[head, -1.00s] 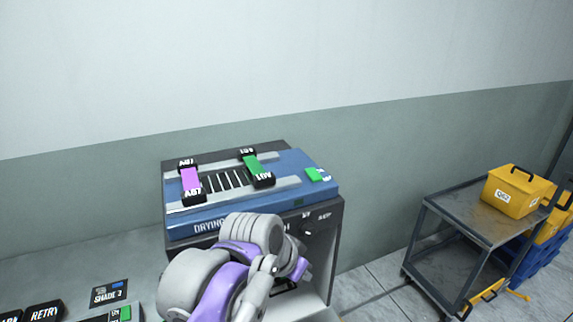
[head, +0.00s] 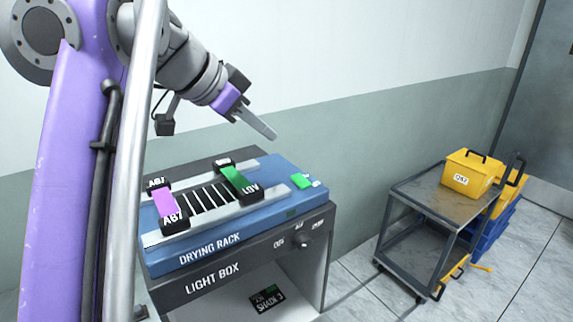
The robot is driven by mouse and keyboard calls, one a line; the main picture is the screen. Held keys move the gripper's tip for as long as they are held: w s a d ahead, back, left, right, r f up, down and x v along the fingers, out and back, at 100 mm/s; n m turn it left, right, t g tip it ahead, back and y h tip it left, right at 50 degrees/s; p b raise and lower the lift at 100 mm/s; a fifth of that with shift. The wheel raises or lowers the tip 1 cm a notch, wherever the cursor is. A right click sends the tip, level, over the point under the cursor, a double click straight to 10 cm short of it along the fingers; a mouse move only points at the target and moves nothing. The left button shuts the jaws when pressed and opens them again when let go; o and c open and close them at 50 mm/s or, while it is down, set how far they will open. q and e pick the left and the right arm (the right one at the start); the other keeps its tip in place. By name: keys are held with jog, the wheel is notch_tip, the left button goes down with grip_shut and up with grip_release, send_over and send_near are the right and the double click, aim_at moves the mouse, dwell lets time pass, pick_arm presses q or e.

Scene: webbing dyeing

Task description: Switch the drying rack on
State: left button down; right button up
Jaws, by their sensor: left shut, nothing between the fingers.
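The blue drying rack (head: 275,172) lies on top of the dark light box (head: 235,275). A purple strap (head: 166,204) and a green strap (head: 238,180), both with black ends, lie across its rails. A small green switch piece (head: 299,181) with a pale marking beside it sits on the rack's right end. Whether it is on or off I cannot tell. My left gripper (head: 270,134) is shut and empty, pointing down to the right. It appears above the rack, apart from it, up and left of the green piece. My right gripper is not in view.
The light box has a knob (head: 304,245) on its front and a dark shade card (head: 268,301) inside its opening. A grey cart (head: 415,203) with a yellow box (head: 470,172) stands at the right, with blue crates behind it. A wall is behind the rack.

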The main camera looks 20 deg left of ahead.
pick_arm(q)
jog(key=shift+d+r, duration=0.1)
jog(key=shift+d, duration=0.05)
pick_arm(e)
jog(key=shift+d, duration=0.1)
pick_arm(q)
jog(key=shift+w, duration=0.1)
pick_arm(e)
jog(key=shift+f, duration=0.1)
pick_arm(q)
jog(key=b, duration=0.2)
send_near(302, 175)
jog(key=shift+w+d+r, duration=0.1)
jog(key=shift+w+d, duration=1.05)
jog(key=shift+w, duration=0.1)
jog(key=f, duration=0.1)
jog(key=w+f+b, duration=0.1)
jog(key=f, duration=0.1)
jog(key=shift+f, duration=0.25)
jog(key=shift+s+a+f, duration=0.1)
jog(key=shift+a+f, duration=0.05)
jog(key=shift+f, duration=0.2)
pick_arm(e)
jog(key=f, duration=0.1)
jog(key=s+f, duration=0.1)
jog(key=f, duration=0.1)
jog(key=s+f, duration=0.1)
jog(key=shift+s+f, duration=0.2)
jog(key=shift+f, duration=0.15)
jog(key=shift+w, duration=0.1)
